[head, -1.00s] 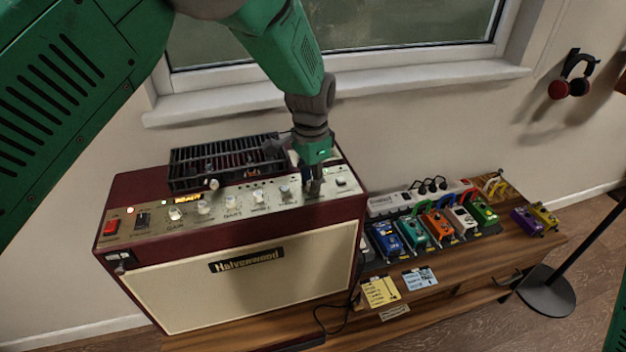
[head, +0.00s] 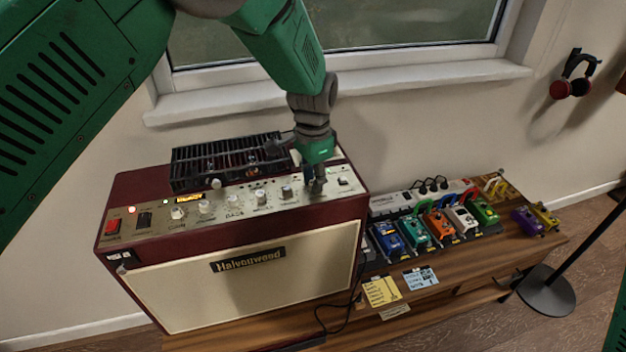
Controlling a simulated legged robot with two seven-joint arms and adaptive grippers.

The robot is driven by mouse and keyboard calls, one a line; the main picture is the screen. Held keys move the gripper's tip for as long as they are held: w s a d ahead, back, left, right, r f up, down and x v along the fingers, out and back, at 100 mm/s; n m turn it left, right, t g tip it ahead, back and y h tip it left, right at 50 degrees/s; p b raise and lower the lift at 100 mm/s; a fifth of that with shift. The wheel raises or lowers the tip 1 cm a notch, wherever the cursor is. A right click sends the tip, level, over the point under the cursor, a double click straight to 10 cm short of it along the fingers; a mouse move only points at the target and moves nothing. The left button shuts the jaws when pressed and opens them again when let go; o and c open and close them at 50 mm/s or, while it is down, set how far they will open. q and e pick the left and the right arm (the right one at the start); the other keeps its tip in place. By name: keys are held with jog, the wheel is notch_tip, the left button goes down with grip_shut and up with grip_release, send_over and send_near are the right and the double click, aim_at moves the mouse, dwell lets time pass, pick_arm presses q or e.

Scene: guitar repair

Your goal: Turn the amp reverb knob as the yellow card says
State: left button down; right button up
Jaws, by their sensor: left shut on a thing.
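The amp (head: 245,290) is dark red with a cream front and a control panel along its top front edge. A row of pale knobs runs along the panel, starting with the gain knob (head: 178,213). My left gripper (head: 315,190) points down at the right end of the row, shut on a knob that its fingers hide. That knob's label and pointer cannot be seen. The yellow card (head: 381,291) lies at the bench's front edge, its writing too small to read. My right gripper is not in view.
A black slotted metal rack (head: 225,160) stands on the amp's top, just behind the panel. Several coloured pedals (head: 440,226) and a blue card (head: 420,277) are on the wooden bench (head: 470,262) to the right. A window sill (head: 420,84) runs behind.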

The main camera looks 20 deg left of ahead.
pick_arm(q)
jog(key=shift+w, duration=0.1)
dwell(0.4)
jog(key=c, duration=1.7)
grip_release()
jog(key=shift+r, duration=0.1)
jog(key=shift+c, duration=0.2)
jog(key=shift+d, duration=0.1)
notch_tip(320, 180, up, 12)
jog(key=shift+w+f, duration=0.1)
jog(key=shift+f, duration=0.05)
